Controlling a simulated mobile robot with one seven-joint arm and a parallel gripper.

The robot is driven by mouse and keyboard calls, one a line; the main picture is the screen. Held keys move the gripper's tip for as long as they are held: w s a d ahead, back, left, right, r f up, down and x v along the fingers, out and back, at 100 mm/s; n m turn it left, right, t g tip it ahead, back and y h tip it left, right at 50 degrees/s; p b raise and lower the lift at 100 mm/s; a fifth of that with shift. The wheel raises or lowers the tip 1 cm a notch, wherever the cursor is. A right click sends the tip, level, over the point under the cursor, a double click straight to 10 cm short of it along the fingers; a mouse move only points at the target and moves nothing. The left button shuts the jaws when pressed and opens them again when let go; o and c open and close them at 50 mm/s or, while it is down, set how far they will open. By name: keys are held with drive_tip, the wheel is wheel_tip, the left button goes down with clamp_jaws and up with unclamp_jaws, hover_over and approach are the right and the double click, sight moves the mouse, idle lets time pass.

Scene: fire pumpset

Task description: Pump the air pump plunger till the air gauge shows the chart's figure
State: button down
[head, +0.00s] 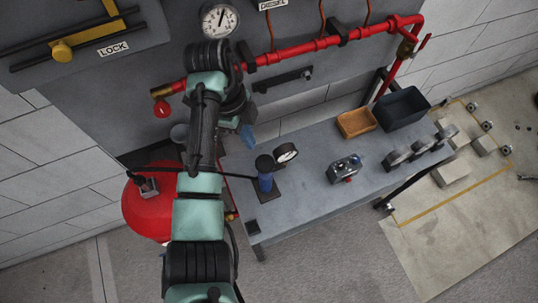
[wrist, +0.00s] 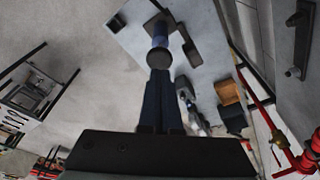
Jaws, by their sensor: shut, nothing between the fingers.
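The air pump (head: 265,182) is a small blue cylinder with a black top, standing on a dark base plate on the grey bench. The round black top of its plunger (wrist: 159,58) and the blue body below it (wrist: 160,38) show in the wrist view. A white-faced air gauge (head: 286,152) sits beside the pump top; its reading is too small to tell. My gripper (head: 248,140) hangs left of and above the pump. In the wrist view my gripper's fingers (wrist: 160,74) are together and empty, lined up with the plunger top; contact cannot be told. I see no chart.
The grey bench (head: 310,200) also bears a wooden tray (head: 356,123), a dark bin (head: 402,108) and a small metal device (head: 345,168). A red tank (head: 150,205) stands at the left. A red pipe (head: 320,44) and a larger gauge (head: 219,19) are on the wall panel.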

sight(263, 161)
drive_tip(key=shift+s+d+f, duration=0.1)
drive_tip(key=shift+d+f, duration=0.2)
drive_tip(key=shift+f, duration=0.1)
drive_tip(key=shift+b+x, duration=2.4)
drive_tip(key=shift+x, duration=1)
drive_tip(key=shift+s+d, duration=0.1)
drive_tip(key=shift+d, duration=0.05)
